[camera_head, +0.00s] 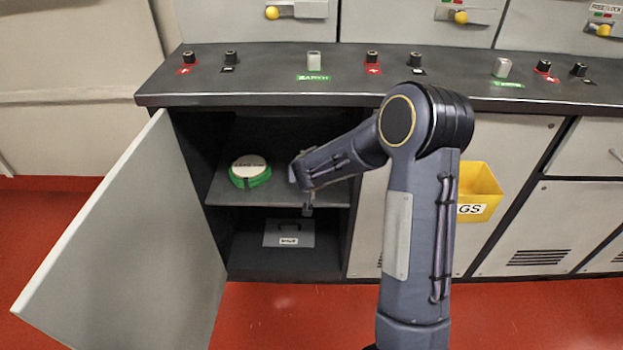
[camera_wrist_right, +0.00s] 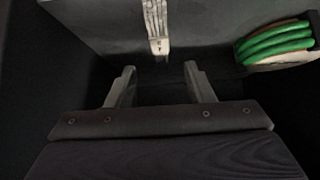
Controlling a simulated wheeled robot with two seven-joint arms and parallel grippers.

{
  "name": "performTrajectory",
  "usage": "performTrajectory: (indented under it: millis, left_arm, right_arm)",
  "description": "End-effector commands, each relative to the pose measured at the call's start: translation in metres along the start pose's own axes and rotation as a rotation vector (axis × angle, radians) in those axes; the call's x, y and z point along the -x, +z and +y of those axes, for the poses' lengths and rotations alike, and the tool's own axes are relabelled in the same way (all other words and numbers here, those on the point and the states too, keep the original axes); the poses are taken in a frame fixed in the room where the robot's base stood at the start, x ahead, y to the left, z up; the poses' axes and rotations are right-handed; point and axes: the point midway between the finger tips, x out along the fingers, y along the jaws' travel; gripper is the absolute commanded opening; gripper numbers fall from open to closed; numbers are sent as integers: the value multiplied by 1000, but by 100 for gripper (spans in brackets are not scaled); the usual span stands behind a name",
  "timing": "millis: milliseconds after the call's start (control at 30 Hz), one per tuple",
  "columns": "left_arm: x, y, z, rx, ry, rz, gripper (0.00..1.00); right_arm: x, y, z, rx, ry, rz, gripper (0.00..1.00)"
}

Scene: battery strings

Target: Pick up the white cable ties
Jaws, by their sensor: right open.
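The white cable ties (camera_wrist_right: 156,25) show in the right wrist view as a narrow pale bundle lying on the dark shelf. In the head view I cannot make them out; my right arm covers part of the shelf. My right gripper (camera_wrist_right: 159,72) is open, with its two fingers apart and nothing between them. The near end of the bundle is just beyond the fingertips and roughly midway between them. In the head view, my right gripper (camera_head: 308,208) reaches into the open cabinet at the shelf's right side. My left gripper is not in view.
A green coil with a pale label (camera_head: 250,172) lies on the shelf (camera_head: 224,190), left of my gripper; it also shows in the wrist view (camera_wrist_right: 275,44). A grey box (camera_head: 289,234) stands below. The open door (camera_head: 130,245) is at left, a yellow bin (camera_head: 481,188) at right.

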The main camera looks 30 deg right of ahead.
Motion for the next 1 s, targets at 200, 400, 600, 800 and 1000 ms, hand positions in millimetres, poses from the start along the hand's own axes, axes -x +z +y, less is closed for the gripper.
performTrajectory:
  millis: [200, 400, 600, 800, 1000]
  left_arm:
    - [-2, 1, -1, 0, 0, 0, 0]
    - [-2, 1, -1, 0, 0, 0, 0]
    - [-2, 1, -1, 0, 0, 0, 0]
    - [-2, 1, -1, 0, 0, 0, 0]
    - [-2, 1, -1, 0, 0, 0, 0]
  right_arm:
    - [-28, 6, 0, 2, 3, -3, 48]
    - [-55, 9, 0, 1, 3, -1, 48]
    - [-63, 9, 0, 0, 1, 0, 48]
    - [-62, 9, 0, 0, 1, 0, 39]
    - [-62, 9, 0, 0, 1, 0, 13]
